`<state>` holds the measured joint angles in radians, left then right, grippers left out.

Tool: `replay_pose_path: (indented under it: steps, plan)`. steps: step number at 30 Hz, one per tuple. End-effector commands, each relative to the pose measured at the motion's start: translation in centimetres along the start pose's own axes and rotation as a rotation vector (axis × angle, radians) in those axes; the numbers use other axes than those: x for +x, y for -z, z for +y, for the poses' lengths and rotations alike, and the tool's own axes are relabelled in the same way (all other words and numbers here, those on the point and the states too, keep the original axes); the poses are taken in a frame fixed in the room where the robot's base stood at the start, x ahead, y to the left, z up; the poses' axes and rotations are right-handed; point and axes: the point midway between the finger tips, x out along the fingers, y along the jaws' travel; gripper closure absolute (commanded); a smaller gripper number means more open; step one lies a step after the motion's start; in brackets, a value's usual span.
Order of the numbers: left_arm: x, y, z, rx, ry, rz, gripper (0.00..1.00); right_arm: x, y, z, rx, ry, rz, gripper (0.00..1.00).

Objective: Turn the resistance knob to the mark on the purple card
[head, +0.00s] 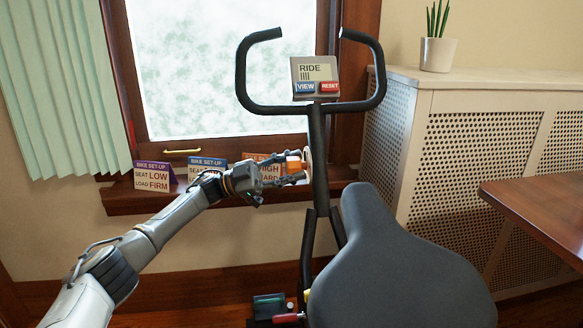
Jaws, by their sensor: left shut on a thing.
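The purple card (152,176) stands at the left end of the window sill and reads "BIKE SET-UP, SEAT LOW, LOAD FIRM". The exercise bike's post (318,165) rises in the middle. The orange resistance knob (294,163) is on the left side of this post, in front of a pale disc. My left gripper (291,169) reaches in from the left and is shut on the knob, its fingers partly covering it. The knob's pointer and scale marks are too small or hidden to read. My right gripper is not in view.
A blue card (206,163) and an orange card, partly behind my gripper, stand on the sill (125,202). The bike's handlebar (242,75) and display (315,72) are above, its seat (395,265) at lower right. A wooden table (545,205) is at right.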

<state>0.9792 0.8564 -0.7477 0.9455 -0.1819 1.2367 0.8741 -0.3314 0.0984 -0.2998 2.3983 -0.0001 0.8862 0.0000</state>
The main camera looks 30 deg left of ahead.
Motion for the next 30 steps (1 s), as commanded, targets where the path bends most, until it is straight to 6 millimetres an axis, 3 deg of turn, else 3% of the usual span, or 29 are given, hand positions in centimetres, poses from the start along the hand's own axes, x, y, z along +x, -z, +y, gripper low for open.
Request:
replay_pose_path:
  steps: [15, 30]
  plan:
    - [0.0, 0.0, -0.1, 0.34, -0.141, 0.0, 0.91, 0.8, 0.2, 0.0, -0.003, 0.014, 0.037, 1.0]
    - [0.0, 0.0, -0.1, 0.418, -0.174, 0.0, 0.91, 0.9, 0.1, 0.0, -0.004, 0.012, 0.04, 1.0]
